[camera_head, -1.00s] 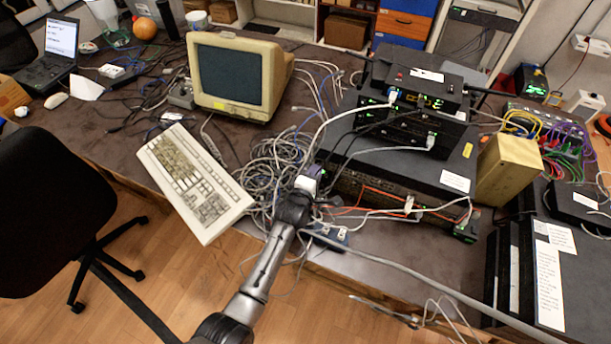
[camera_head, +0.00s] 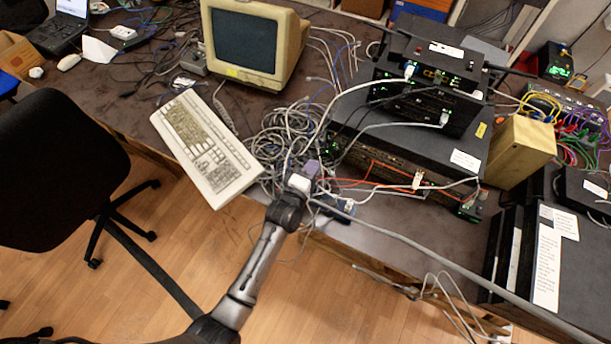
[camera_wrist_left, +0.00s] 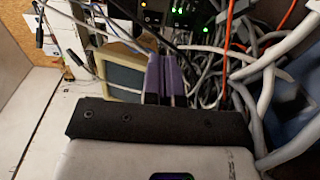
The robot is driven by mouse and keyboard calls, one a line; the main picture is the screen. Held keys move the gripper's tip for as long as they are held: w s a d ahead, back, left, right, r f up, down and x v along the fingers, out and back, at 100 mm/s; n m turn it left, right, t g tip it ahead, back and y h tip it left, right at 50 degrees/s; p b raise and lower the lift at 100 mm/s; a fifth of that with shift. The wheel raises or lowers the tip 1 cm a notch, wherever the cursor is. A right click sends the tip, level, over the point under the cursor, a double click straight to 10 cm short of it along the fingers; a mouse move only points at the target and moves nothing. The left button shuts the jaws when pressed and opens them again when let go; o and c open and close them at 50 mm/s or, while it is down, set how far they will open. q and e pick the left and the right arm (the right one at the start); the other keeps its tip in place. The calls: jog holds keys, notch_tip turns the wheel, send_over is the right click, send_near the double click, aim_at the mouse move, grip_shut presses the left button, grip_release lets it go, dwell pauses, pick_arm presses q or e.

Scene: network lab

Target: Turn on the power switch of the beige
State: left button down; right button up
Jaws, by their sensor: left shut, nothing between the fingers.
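The beige monitor (camera_head: 250,45) with a dark screen stands at the back of the desk, left of the black equipment. Part of a beige casing with a dark screen, likely the same monitor, shows behind the fingers in the left wrist view (camera_wrist_left: 122,72). A beige keyboard (camera_head: 207,148) lies in front of it. A tan box (camera_head: 520,152) stands at the right of the equipment. I cannot make out a power switch on any of these. My left gripper (camera_head: 311,167), with purple fingers, is shut and empty near the front edge beside the cables; its fingers also show in the left wrist view (camera_wrist_left: 165,78). My right gripper is out of view.
A tangle of grey cables (camera_head: 280,135) lies between the keyboard and the stacked black network gear (camera_head: 425,105). A thick grey cable (camera_head: 420,245) runs along the front right edge. A black chair (camera_head: 60,150) stands at the left. The floor in front is mostly clear.

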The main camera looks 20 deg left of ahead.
pick_arm(q)
jog(key=shift+s+a, duration=0.2)
jog(key=shift+s, duration=1.95)
jog(key=s+f+m+g, duration=0.1)
jog(key=s+m, duration=0.1)
jog(key=s+f+m+g, duration=0.1)
jog(key=s+m, duration=0.1)
jog(key=s, duration=0.1)
jog(key=s+a+m+g+h, duration=0.1)
jog(key=s+m+g, duration=0.1)
jog(key=shift+s+f, duration=0.2)
jog(key=shift+f, duration=0.2)
jog(key=s+a+r+m+g+y, duration=0.15)
jog(key=s+m+g, duration=0.45)
jog(key=s, duration=0.7)
jog(key=s+a+f+m+g+y, duration=0.1)
jog(key=s+a+m+g, duration=0.25)
jog(key=s+m, duration=0.6)
notch_tip(320, 180, up, 36)
jog(key=s+n+p, duration=0.2)
jog(key=p, duration=3.4)
jog(key=shift+d, duration=0.25)
jog(key=shift+f+g+h, duration=0.25)
